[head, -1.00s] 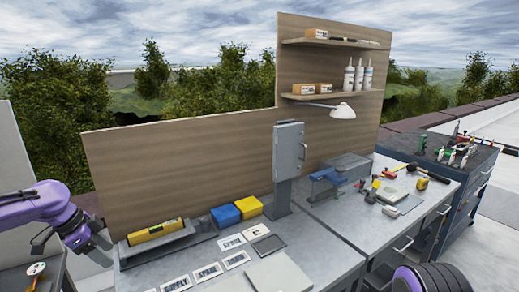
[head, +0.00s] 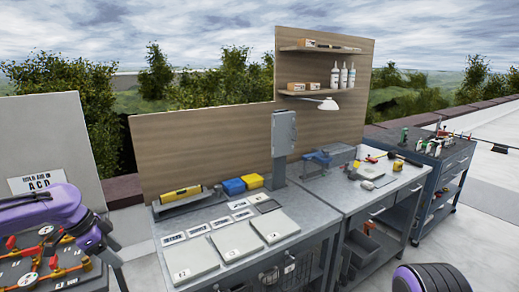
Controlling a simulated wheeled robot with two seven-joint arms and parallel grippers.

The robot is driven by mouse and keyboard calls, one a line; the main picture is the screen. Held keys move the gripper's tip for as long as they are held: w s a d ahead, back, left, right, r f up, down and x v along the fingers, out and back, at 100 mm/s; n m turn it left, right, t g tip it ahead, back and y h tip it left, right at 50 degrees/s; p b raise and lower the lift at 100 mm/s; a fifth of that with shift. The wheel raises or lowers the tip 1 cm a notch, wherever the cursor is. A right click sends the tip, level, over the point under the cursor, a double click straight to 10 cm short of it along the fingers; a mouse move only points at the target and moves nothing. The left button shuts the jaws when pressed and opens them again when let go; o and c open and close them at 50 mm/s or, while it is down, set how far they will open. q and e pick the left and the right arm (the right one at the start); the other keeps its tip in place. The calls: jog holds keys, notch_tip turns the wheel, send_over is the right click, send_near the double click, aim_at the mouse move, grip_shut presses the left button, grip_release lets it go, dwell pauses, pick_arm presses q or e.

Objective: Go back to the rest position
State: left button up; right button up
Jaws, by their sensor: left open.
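My left arm, purple and grey, comes in from the left in the head view. Its gripper (head: 108,243) hangs at the left end of the workbench, apart from the bench and empty as far as I can see. It is beside a dark panel (head: 20,270) with red and brass valve fittings. My right gripper is not in view; only a purple and dark rounded part of me shows at the bottom right.
The grey workbench (head: 205,222) carries a yellow level (head: 181,193), blue (head: 234,186) and yellow (head: 253,181) boxes, label plates and flat panels. A grey box (head: 283,132) stands on a post. A tool cart (head: 440,165) is at the right. Pale floor is clear in front of it.

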pick_arm(q)
jog(key=s+d+f+n+y+b, duration=0.1)
jog(key=s+d+f+n, duration=0.25)
jog(key=f, duration=0.55)
jog(key=s+d+f+n, duration=0.3)
jog(key=d+f, duration=0.2)
jog(key=f, duration=0.5)
jog(key=s+d+f+n+y+b, duration=0.1)
jog(key=s+d+f+n, duration=0.3)
jog(key=f, duration=0.5)
jog(key=s+d+f+n+y+b, duration=0.1)
jog(key=s+f+n+y, duration=0.15)
jog(key=s+f, duration=0.6)
jog(key=s+a+n+y, duration=0.1)
jog(key=s+a+n, duration=0.1)
jog(key=s, duration=0.6)
jog(key=s+a+r+n+y, duration=0.1)
jog(key=s+a+n+y, duration=0.1)
jog(key=s, duration=0.6)
jog(key=shift+s+a+n+t+b, duration=0.2)
jog(key=shift+s+n+t+b, duration=0.2)
jog(key=shift+n, duration=0.2)
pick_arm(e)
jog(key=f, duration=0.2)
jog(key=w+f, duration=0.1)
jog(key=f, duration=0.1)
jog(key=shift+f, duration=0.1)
pick_arm(q)
jog(key=shift+r, duration=0.1)
